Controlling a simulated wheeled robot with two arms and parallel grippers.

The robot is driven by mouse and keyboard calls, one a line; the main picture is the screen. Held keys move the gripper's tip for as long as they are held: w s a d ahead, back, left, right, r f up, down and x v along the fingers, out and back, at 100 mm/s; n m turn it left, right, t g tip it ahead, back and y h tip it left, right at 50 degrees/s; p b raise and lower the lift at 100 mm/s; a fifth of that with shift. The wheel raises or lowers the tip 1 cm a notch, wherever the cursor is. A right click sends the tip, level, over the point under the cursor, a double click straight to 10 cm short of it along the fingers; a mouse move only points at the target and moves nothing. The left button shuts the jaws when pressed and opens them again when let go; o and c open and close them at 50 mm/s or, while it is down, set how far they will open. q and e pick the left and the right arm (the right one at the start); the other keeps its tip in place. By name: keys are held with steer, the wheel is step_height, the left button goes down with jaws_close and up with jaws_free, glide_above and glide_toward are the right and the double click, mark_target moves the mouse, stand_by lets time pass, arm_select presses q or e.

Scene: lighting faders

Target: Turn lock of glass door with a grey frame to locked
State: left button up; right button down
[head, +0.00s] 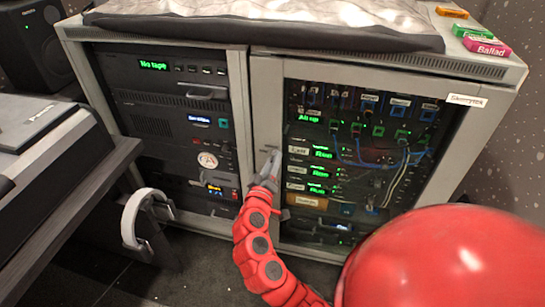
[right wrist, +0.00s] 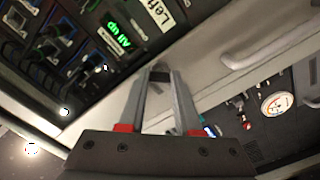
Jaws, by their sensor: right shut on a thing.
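The glass door (head: 266,108) with a light grey frame covers the right bay of the rack cabinet. My right gripper (head: 268,168) is at the left upright of this frame, about halfway up. In the right wrist view its two fingers (right wrist: 158,90) close in on a small dark piece (right wrist: 159,74) at the frame, which looks like the lock. The fingers cover most of it, so I cannot tell which way it is turned. A grey handle (right wrist: 262,48) stands out from the frame beside the fingers in that view. My left gripper is not in view.
The left bay (head: 155,125) holds black rack units. Coloured cassette-like blocks (head: 487,46) and a dark cloth (head: 270,30) lie on top of the cabinet. A desk (head: 75,185) with white headphones (head: 133,215) at its edge stands at left.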

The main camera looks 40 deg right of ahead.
steer(key=shift+n+p, duration=2.9)
steer(key=shift+n, duration=1.3)
steer(key=c, duration=0.6)
jaws_free()
steer(key=shift+a, duration=0.15)
steer(key=v, duration=1.7)
steer(key=shift+s, duration=0.2)
